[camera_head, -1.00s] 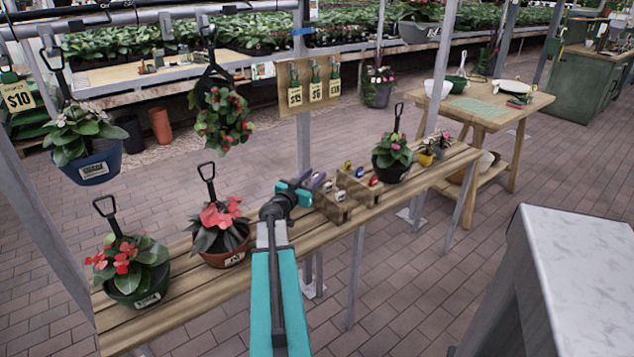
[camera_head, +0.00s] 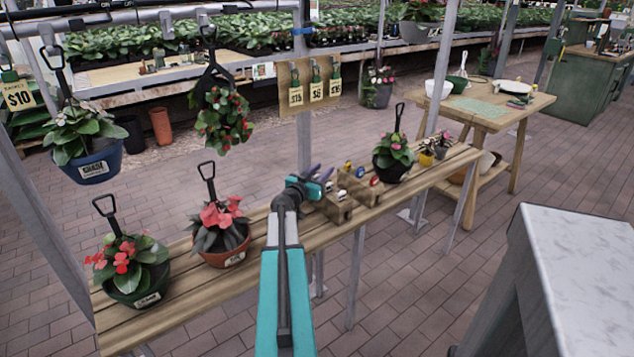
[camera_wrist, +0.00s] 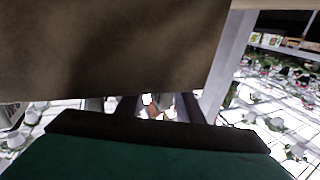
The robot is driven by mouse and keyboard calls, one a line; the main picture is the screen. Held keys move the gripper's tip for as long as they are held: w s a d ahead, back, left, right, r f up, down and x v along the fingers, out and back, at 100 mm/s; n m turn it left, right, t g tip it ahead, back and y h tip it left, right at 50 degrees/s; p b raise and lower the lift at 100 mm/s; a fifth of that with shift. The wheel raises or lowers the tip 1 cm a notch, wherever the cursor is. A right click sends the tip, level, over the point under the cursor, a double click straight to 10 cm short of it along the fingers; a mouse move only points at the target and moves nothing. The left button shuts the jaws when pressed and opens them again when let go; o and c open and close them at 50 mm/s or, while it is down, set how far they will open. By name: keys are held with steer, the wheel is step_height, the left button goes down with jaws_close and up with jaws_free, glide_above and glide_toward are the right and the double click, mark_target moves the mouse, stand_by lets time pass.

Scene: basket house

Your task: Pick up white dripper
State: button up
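I cannot surely pick out a white dripper in the head view. A white bowl-like vessel (camera_head: 438,89) stands on the far work table, too small to name for certain. My gripper (camera_head: 321,172) is over the plank shelf, beside the small wooden rack (camera_head: 345,203). Its two fingers are spread apart in a V and look empty. In the wrist view my gripper (camera_wrist: 158,108) shows two dark fingers with a gap. Whitish and orange shapes show in that gap, too blurred to name. A large brown surface (camera_wrist: 110,45) fills the upper part, very close.
The plank shelf (camera_head: 190,305) carries potted plants, including a red-flowered one (camera_head: 222,238) left of my arm and a pink one (camera_head: 392,155) right of the rack. A hanging plant (camera_head: 222,120) and metal posts stand close. A marble-topped counter (camera_head: 585,255) is at right.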

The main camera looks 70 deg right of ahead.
stand_by(0.4)
jaws_close()
steer(key=shift+r, duration=0.15)
step_height(320, 180, up, 10)
steer(key=p, duration=0.2)
stand_by(0.5)
stand_by(0.5)
